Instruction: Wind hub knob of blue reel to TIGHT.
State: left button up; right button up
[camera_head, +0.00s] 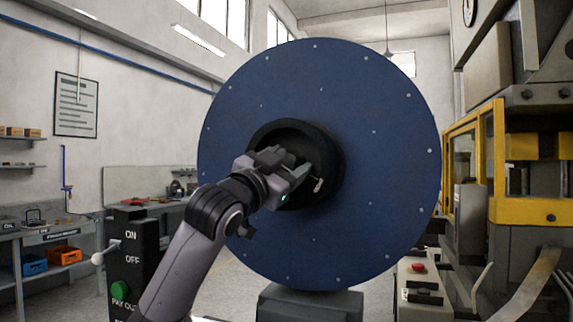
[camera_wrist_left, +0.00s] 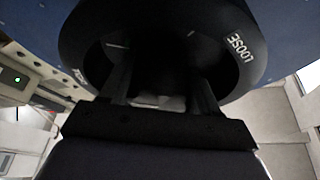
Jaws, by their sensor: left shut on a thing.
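The blue reel (camera_head: 380,120) stands upright in the middle of the head view, a large blue disc with small light dots. Its dark round hub (camera_head: 262,137) has a raised black ring, and the ring also shows in the wrist view (camera_wrist_left: 85,45). The word LOOSE is printed on the ring at right in the wrist view; a label at left is too cut off to read. My left gripper (camera_head: 303,172) reaches into the hub, its fingers (camera_wrist_left: 162,95) shut on the hub knob. The knob is mostly hidden by shadow and the fingers. My right gripper is out of view.
A black control post (camera_head: 130,260) marked ON and OFF with a lever stands left of my arm. A yellow-framed machine (camera_head: 497,160) stands close at right, with a low control box (camera_head: 420,285) before it. Shelves and a bench with bins (camera_head: 64,255) are behind at left.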

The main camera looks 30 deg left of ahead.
pick_arm(q)
jog(key=o, duration=1)
jog(key=shift+c, duration=0.2)
jog(key=shift+s+f, duration=0.25)
jog(key=shift+s, duration=0.2)
jog(key=b+v, duration=0.2)
jog(key=v, duration=0.4)
jog(key=shift+b, duration=0.3)
